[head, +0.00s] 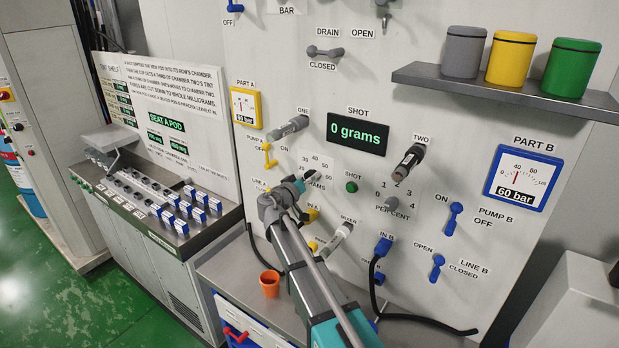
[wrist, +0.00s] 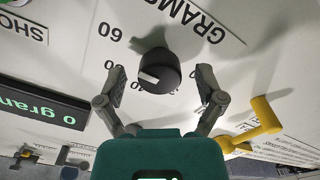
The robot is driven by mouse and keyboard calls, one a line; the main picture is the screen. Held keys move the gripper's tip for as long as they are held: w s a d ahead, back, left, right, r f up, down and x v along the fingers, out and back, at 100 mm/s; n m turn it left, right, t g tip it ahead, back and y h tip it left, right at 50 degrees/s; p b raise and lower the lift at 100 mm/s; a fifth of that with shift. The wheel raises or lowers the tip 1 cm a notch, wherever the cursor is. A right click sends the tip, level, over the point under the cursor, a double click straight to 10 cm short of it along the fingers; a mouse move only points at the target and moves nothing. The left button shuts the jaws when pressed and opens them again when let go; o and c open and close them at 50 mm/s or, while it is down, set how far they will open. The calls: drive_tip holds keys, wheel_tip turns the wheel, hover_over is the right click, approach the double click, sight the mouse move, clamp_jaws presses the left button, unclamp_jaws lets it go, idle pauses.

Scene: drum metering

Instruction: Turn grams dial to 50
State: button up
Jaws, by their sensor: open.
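The grams dial (wrist: 160,70) is a dark round knob with a white mark on its lower-left side in the wrist view, where the panel lettering is upside down. The numbers 60 and part of others show around it. Which number the mark points to is unclear. My gripper (wrist: 160,80) is open, with one finger on each side of the dial; contact is not visible. In the head view my gripper (head: 299,187) is at the panel by the grams scale and mostly hides the dial. The shot display (head: 358,133) reads 0 grams.
A yellow handle (wrist: 262,115) stands out near my right finger in the wrist view. In the head view, a green button (head: 351,187) and the percent dial (head: 391,204) are to the right. Part A's yellow lever (head: 268,155) is to the left. An orange cup (head: 270,284) stands below.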

drive_tip(key=shift+w+d, duration=0.3)
drive_tip(key=shift+w, duration=0.2)
drive_tip(key=c, duration=1.1)
drive_tip(key=shift+c, duration=0.2)
drive_tip(key=shift+n, duration=0.5)
drive_tip(key=n, duration=0.7)
drive_tip(key=shift+n, duration=0.3)
